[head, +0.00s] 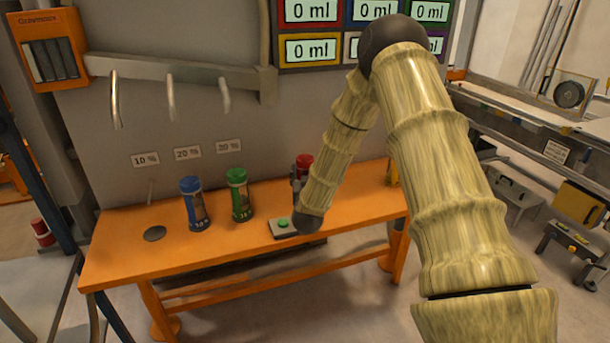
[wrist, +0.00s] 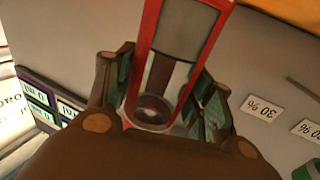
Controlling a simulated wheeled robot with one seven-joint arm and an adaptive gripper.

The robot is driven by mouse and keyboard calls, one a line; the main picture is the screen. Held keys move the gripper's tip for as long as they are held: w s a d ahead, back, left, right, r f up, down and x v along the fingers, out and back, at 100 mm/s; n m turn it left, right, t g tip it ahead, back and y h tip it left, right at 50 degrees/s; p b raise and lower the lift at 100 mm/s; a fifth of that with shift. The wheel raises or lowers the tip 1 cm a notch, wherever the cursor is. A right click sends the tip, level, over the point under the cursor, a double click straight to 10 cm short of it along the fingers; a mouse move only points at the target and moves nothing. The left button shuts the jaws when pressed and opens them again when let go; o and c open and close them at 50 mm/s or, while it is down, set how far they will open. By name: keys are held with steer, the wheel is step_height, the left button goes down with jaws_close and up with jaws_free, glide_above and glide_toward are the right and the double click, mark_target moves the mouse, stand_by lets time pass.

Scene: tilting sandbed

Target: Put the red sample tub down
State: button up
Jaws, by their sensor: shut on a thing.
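The red sample tub (head: 304,161) shows its red top above the orange bench in the head view, partly hidden by my arm. In the wrist view the red tub (wrist: 186,45) has a red frame and a clear window, and stands between my fingers. My gripper (wrist: 165,95) is shut on it, with a finger on each side. In the head view my gripper (head: 297,185) is mostly hidden behind my arm. I cannot tell whether the tub's base touches the bench.
The orange bench (head: 130,253) holds a blue tub (head: 194,204), a green tub (head: 239,195) and a small box with a green button (head: 283,227). A dark round spot (head: 154,233) lies at the bench's left. Hooks (head: 171,97) hang from the wall above. The bench's front left is clear.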

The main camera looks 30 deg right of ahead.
steer(key=shift+f, duration=0.4)
steer(key=shift+f, duration=0.1)
steer(key=o, duration=1.2)
steer(key=shift+o, duration=0.2)
steer(key=shift+s+a, duration=0.2)
steer(key=shift+s, duration=0.1)
steer(key=b+v, duration=0.3)
steer(key=v, duration=0.8)
steer(key=shift+s+a, duration=0.2)
